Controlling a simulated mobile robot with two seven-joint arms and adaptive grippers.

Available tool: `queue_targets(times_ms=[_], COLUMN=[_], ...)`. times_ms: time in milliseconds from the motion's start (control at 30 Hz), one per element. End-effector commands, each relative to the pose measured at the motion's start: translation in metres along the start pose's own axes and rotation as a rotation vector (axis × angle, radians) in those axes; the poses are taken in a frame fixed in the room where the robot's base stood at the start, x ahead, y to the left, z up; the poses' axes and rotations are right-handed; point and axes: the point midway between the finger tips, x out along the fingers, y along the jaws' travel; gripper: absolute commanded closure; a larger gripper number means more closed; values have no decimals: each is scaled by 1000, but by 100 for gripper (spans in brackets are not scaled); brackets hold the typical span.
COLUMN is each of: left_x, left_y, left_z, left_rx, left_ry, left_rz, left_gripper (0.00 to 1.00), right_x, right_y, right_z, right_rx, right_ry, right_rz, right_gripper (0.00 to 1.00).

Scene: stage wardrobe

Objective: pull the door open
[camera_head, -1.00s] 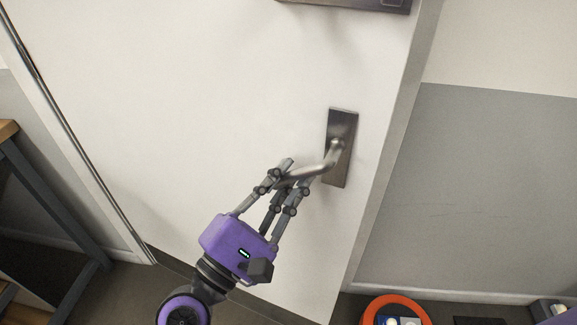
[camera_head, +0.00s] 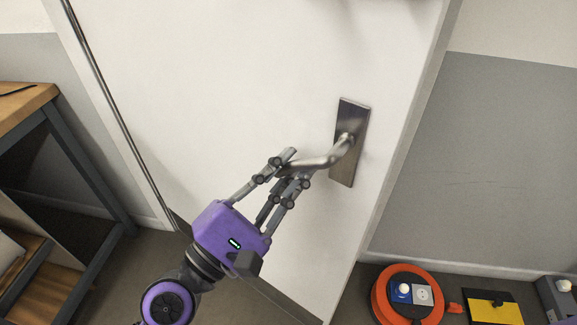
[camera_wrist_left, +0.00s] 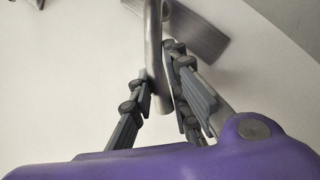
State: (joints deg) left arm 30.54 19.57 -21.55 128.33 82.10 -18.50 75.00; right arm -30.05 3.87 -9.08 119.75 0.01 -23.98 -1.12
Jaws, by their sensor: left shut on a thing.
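The white door (camera_head: 230,80) fills the middle of the head view. Its metal lever handle (camera_head: 322,162) sticks out to the left from an upright metal plate (camera_head: 349,142) near the door's right edge. My purple left gripper (camera_head: 285,170) is shut on the free end of the lever, with fingers on both sides of it. In the left wrist view the lever (camera_wrist_left: 153,50) runs down between the grey fingers (camera_wrist_left: 160,95), and the plate (camera_wrist_left: 200,35) lies behind. My right gripper is in neither view.
A wooden-topped bench with a dark metal frame (camera_head: 75,150) stands at the left. An orange cable reel (camera_head: 380,295) and a yellow-and-black item (camera_head: 495,308) are on the floor at the lower right. A grey-and-white wall (camera_head: 480,150) is right of the door.

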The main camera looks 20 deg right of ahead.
Motion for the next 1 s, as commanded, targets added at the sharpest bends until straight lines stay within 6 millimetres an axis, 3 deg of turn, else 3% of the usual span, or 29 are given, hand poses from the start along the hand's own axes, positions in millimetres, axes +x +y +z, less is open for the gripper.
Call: queue_targets(times_ms=[33, 400, 433, 567, 1000], left_x=[2, 2, 2, 2, -2], left_y=[9, 9, 9, 8, 2], left_z=[4, 4, 4, 4, 0], left_rx=[-3, -3, -4, -2, -1], left_ry=[-7, -8, -8, -7, 0], left_rz=[22, 22, 22, 19, 7], left_gripper=[100, 100, 83, 67, 67], right_x=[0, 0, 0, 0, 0], right_y=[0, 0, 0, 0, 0], right_z=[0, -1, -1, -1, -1], right_rx=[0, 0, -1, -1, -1], right_ry=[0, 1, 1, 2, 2], right_rz=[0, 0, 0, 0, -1], right_gripper=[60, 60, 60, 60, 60])
